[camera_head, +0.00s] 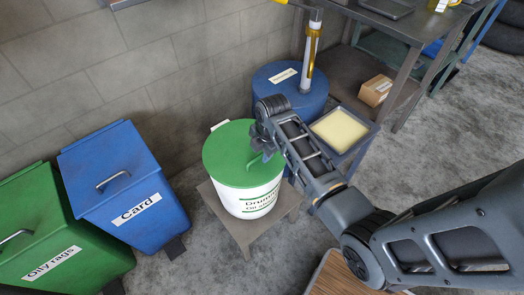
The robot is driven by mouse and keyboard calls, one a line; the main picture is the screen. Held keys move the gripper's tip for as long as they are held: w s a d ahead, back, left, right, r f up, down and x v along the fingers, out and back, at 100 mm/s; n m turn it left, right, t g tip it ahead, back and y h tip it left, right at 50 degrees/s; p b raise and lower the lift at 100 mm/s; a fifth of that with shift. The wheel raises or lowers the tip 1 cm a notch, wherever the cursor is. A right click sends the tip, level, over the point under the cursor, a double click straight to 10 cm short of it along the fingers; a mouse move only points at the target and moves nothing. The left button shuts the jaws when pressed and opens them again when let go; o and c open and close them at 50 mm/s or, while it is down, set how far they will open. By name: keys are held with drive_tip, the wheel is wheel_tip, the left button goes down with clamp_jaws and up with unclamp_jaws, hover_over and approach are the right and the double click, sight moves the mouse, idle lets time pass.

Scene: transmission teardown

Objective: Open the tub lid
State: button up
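A white tub (248,203) with a green lid (228,155) stands upright on a low grey-brown stand (238,231). The lid looks seated on the tub. A thin green handle (255,161) shows on the lid's right side. My gripper (262,151) is over the right part of the lid, close to the handle. My arm comes in from the lower right and hides the lid's right edge. The fingers are small and dark here, and I cannot tell whether they are open, shut or touching the handle.
A blue bin labelled "Card" (122,190) and a green bin labelled "Oily rags" (60,240) stand left. A blue drum (275,80) with a pump is behind. A tray with a pale yellow pad (340,130) is to the right. A wall closes off the back.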

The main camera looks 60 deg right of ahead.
clamp_jaws()
idle(0.4)
idle(0.4)
